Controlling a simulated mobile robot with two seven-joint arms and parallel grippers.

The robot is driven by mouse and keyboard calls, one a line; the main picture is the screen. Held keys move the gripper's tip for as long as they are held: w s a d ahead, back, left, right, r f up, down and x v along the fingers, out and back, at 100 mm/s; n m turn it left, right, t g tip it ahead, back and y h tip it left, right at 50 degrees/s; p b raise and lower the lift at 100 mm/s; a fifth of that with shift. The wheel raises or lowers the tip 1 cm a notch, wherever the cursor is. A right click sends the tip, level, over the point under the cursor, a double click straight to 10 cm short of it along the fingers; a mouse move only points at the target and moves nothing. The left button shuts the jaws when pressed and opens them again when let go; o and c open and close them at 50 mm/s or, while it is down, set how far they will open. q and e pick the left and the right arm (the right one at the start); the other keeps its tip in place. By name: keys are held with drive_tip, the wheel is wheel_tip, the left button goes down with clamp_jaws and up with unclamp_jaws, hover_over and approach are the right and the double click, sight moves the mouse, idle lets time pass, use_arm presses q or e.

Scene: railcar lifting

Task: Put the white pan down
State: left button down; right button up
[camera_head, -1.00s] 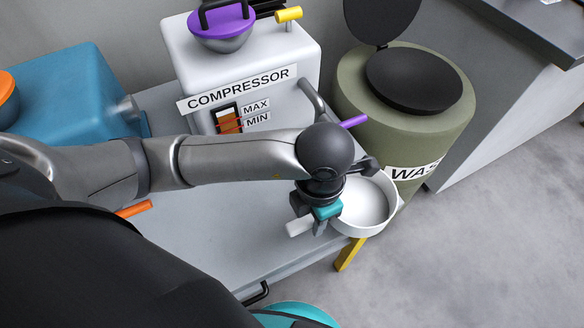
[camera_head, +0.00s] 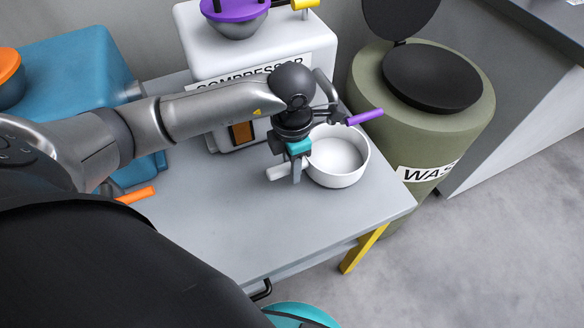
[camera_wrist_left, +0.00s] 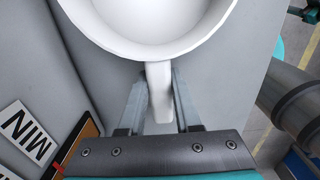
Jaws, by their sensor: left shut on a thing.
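The white pan (camera_head: 338,172) is a round, empty bowl shape with a short white handle. It is at or just above the grey table top (camera_head: 240,220), in front of the compressor; I cannot tell whether its base touches the table. My left gripper (camera_head: 296,176) is shut on the pan's handle (camera_head: 277,173). In the left wrist view the handle (camera_wrist_left: 159,88) lies between the two fingers (camera_wrist_left: 158,105), and the pan's rim (camera_wrist_left: 150,50) is at the top.
The white compressor (camera_head: 200,45) stands behind the pan, with a purple-handled lever (camera_head: 365,117) close by. An olive waste bin (camera_head: 440,140) with a black lid stands right of the table. A blue machine (camera_head: 70,80) is at the left. The table's front is clear.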

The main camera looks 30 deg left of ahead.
use_arm(q)
drive_tip(key=shift+f, duration=0.2)
use_arm(e)
drive_tip(key=shift+w+a, duration=0.15)
use_arm(q)
drive_tip(key=shift+f, duration=0.1)
drive_tip(key=c, duration=1.1)
unclamp_jaws()
drive_tip(key=o, duration=0.5)
use_arm(e)
drive_tip(key=shift+w+a+r, duration=0.1)
drive_tip(key=shift+w+r, duration=0.05)
use_arm(q)
wheel_tip(320, 180, up, 7)
drive_tip(key=shift+r+p, duration=0.1)
drive_tip(key=shift+p, duration=1.05)
wheel_tip(320, 180, up, 4)
drive_tip(key=shift+f+p, duration=0.1)
drive_tip(key=shift+p, duration=0.5)
drive_tip(key=shift+r, duration=0.6)
use_arm(e)
drive_tip(key=s+d, duration=0.2)
drive_tip(key=s, duration=0.4)
drive_tip(key=shift+d, duration=0.35)
